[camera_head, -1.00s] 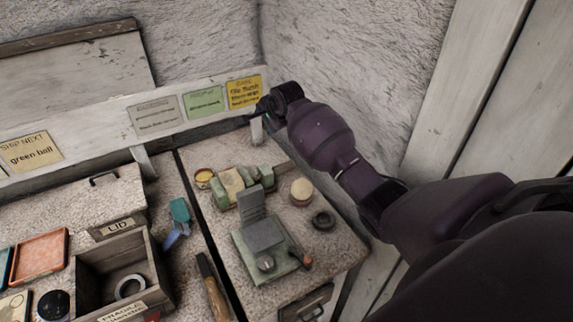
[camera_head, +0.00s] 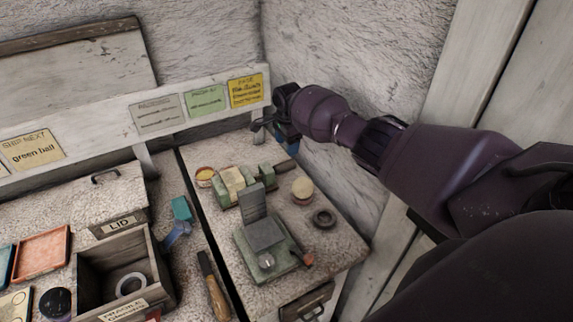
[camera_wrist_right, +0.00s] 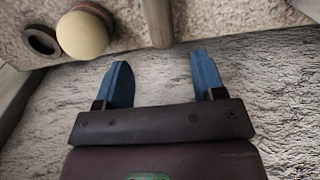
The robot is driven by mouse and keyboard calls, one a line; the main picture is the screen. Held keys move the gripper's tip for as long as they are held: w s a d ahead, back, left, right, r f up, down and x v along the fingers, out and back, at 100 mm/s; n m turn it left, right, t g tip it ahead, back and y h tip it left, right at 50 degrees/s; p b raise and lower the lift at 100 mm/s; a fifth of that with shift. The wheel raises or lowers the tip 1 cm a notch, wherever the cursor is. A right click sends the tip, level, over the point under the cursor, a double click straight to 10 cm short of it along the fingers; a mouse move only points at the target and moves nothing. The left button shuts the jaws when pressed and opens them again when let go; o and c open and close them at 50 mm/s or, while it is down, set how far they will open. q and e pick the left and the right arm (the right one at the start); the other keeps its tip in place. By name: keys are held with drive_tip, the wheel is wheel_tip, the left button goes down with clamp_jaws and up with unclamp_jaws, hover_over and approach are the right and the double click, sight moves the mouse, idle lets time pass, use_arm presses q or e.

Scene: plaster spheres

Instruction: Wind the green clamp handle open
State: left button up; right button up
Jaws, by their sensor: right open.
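A green clamp (camera_head: 268,176) with blocky jaws lies on the right worktop in the head view, near the back wall. A dark rod (camera_head: 287,166), which looks like its handle, sticks out at its right end. In the right wrist view a brownish rod (camera_wrist_right: 157,22) shows at the top edge, beyond the fingertips. My right gripper (camera_head: 287,137) is behind and above this rod, near the wall, its blue fingers partly hidden. In the wrist view the right gripper (camera_wrist_right: 160,75) is open, with nothing between its fingers. My left gripper is not in view.
A cream ball (camera_head: 302,187) on a dark ring and an empty ring (camera_head: 323,219) stand right of the clamp. A green fixture with a grey plate (camera_head: 264,234) stands in front. The wall (camera_head: 335,165) is close to the right gripper. An open box (camera_head: 160,277) stands left.

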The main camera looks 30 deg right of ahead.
sight(287, 163)
drive_tip(key=shift+f, duration=0.65)
drive_tip(key=shift+f+b, duration=0.6)
drive_tip(key=shift+b, duration=0.35)
wheel_tip(287, 163, down, 3)
drive_tip(key=b, duration=0.3)
drive_tip(key=shift+w+r, duration=0.1)
drive_tip(key=shift+r, duration=0.1)
wheel_tip(287, 163, down, 4)
drive_tip(key=b, duration=0.3)
drive_tip(key=shift+f+b, duration=0.15)
drive_tip(key=shift+b, duration=0.2)
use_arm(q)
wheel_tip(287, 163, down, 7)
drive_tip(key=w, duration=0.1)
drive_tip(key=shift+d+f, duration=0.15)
use_arm(e)
drive_tip(key=c, duration=0.9)
